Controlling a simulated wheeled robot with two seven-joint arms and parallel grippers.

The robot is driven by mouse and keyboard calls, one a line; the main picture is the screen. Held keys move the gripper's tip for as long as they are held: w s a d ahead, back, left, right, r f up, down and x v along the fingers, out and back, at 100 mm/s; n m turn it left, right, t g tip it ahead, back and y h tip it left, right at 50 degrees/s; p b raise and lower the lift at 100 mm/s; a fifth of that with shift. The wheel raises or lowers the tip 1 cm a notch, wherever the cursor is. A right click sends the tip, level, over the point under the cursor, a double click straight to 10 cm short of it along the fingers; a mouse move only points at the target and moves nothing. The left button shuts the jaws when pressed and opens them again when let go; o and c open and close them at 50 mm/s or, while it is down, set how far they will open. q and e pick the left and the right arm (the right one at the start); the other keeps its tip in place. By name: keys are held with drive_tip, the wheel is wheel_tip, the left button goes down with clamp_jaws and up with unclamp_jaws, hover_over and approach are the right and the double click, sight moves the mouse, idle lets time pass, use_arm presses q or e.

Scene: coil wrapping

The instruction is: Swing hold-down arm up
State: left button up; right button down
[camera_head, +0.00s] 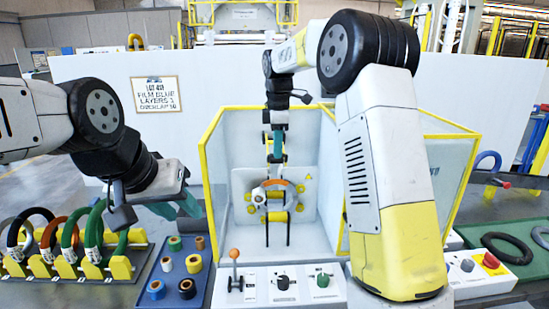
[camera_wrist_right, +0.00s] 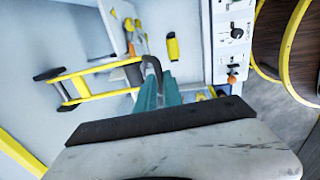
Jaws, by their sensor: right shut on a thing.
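The coil wrapping station (camera_head: 305,150) stands in the middle, a pale booth with yellow edges. On its plate sit a ring with an orange top (camera_head: 279,183) and yellow rollers (camera_head: 278,217). My right gripper (camera_head: 275,158) points down just above the ring. In the right wrist view its teal fingers (camera_wrist_right: 155,90) are closed at a dark curved piece (camera_wrist_right: 153,66), which looks like part of the hold-down arm; the contact is partly hidden. A yellow frame with dark ends (camera_wrist_right: 88,78) shows beside it. My left gripper (camera_head: 178,207) hangs empty at the left, its teal fingers apart.
A rack of coloured coils (camera_head: 70,262) stands at the lower left. A blue tray (camera_head: 168,295) of tape rolls lies beside it. A control panel (camera_head: 258,292) with a lever and knobs is in front. Yellow-edged side walls flank the station.

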drive_tip(key=w+r, duration=0.4)
drive_tip(key=r, duration=0.4)
drive_tip(key=shift+d+r, duration=0.1)
drive_tip(key=c, duration=1.5)
unclamp_jaws()
drive_tip(key=shift+w, duration=0.15)
drive_tip(key=shift+r, duration=0.15)
drive_tip(key=shift+s+r, duration=0.2)
drive_tip(key=shift+r, duration=1.05)
drive_tip(key=shift+s+r, duration=0.2)
drive_tip(key=shift+r, duration=1.05)
drive_tip(key=shift+s+r, duration=0.2)
drive_tip(key=shift+r, duration=1.05)
